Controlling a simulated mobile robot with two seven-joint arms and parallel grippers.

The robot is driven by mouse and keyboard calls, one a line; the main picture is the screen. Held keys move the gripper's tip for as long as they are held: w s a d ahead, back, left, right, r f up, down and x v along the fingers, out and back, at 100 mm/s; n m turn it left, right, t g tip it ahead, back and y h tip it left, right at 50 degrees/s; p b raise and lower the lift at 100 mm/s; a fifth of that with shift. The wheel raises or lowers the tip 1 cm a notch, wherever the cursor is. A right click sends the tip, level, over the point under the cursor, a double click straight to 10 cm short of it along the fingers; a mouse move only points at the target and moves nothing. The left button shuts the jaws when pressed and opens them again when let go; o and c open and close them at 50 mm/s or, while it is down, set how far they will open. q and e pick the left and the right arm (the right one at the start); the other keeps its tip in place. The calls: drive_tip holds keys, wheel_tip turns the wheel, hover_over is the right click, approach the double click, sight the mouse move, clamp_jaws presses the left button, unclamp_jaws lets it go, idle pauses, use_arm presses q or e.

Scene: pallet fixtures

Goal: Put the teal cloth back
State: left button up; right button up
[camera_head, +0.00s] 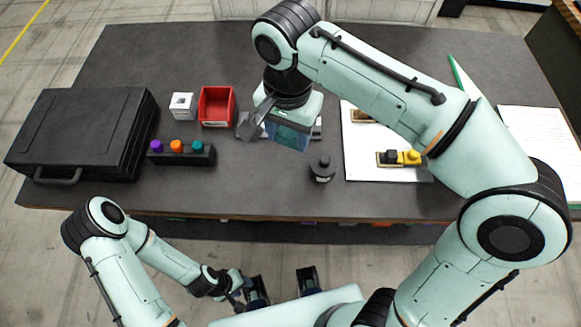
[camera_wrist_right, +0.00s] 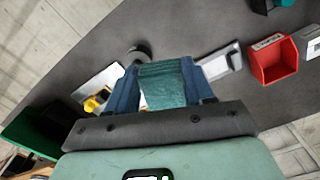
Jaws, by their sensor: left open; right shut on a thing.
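The teal cloth (camera_head: 287,137) is in my right gripper, above the middle of the dark table. In the right wrist view the cloth (camera_wrist_right: 163,86) hangs between the two blue fingers of my right gripper (camera_wrist_right: 160,72), which are shut on it. In the head view my right gripper (camera_head: 291,128) is partly hidden by its own wrist. I cannot tell how far the cloth is above the table. My left gripper (camera_head: 282,284) is open and empty, low in front of the table's near edge.
A red bin (camera_head: 217,107), a white box (camera_head: 182,106) and a black rack (camera_head: 182,155) with coloured knobs stand left of my right gripper. A black case (camera_head: 82,133) lies further left. A dark round item (camera_head: 322,169) and a white board (camera_head: 362,160) are to the right.

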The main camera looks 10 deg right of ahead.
drive_tip(key=b, duration=0.2)
hover_over(289, 182)
wheel_tip(289, 182, down, 12)
drive_tip(key=shift+f, duration=0.1)
use_arm(q)
drive_tip(key=shift+s+f+b, duration=0.25)
drive_tip(key=shift+s+f, duration=0.1)
drive_tip(key=shift+f, duration=0.55)
drive_tip(key=shift+s+f+b, duration=0.2)
drive_tip(key=shift+s+f, duration=0.15)
drive_tip(key=shift+f, duration=0.5)
use_arm(e)
drive_tip(key=shift+f, duration=2.35)
use_arm(q)
drive_tip(key=shift+f, duration=0.1)
use_arm(e)
drive_tip(key=shift+f, duration=0.2)
drive_tip(key=o, duration=1.1)
drive_tip(key=shift+r, duration=0.15)
